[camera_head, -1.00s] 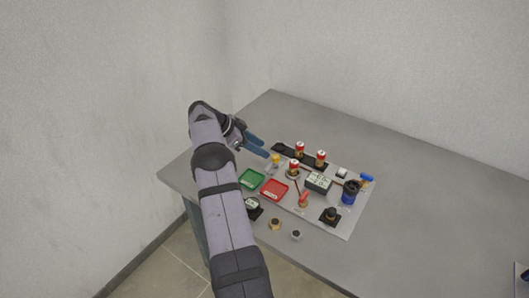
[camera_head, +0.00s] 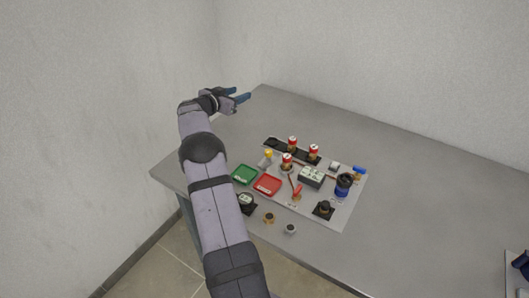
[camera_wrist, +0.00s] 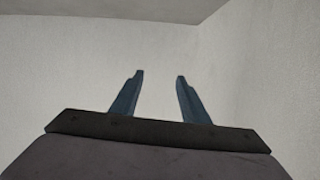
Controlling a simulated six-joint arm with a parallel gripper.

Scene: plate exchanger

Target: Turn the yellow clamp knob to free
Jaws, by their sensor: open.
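The yellow clamp knob (camera_head: 268,154) is a small yellow cap on a pale stem near the left end of the board, beside the green tray. It is too small to tell which way it is turned. My gripper (camera_head: 242,94) is raised above and well away from the knob, over the far left part of the table. Its two blue fingers are spread apart with nothing between them in the wrist view (camera_wrist: 159,75), which shows only bare walls and a strip of ceiling behind them.
The grey board (camera_head: 335,216) carries a green tray (camera_head: 244,174), a red tray (camera_head: 267,185), several red-topped parts (camera_head: 292,141), a dark box (camera_head: 311,177) and a blue-and-black cup (camera_head: 343,186). Small parts lie near the front edge.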

